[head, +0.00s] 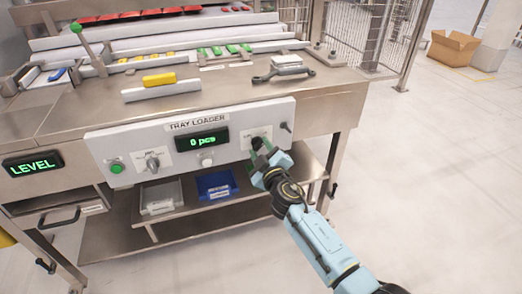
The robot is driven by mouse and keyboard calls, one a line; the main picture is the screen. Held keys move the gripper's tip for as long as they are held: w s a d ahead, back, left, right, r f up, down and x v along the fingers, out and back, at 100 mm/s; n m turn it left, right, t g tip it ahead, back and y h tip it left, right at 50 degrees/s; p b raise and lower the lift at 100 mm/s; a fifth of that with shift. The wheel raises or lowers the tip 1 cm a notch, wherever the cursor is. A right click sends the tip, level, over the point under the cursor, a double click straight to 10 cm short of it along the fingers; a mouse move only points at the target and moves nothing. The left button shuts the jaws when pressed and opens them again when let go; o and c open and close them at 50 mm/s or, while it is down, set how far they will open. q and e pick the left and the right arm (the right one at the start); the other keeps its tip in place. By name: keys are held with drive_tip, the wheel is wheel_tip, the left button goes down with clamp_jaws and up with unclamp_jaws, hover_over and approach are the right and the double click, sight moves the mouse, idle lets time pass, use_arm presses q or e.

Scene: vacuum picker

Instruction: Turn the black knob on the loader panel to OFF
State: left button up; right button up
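The loader panel (225,142) is a light grey plate on the table's front, marked TRAY LOADER, with a green-lit display (202,141) reading 0 pcs. My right gripper (261,147) is at the panel's right part, just below a small label (257,133). Its fingers cover the spot under that label, where something dark shows between them. I take this to be the black knob, but its pointer and setting are hidden. I cannot tell whether the fingers touch it or grip it. My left gripper is not in view.
The panel also bears a green button (116,168), a grey knob (152,161), a pale button (207,160) and a small dark switch (286,126). A grey bin (160,196) and a blue bin (214,186) sit on the shelf below.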

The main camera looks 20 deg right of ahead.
drive_tip(key=c, duration=0.5)
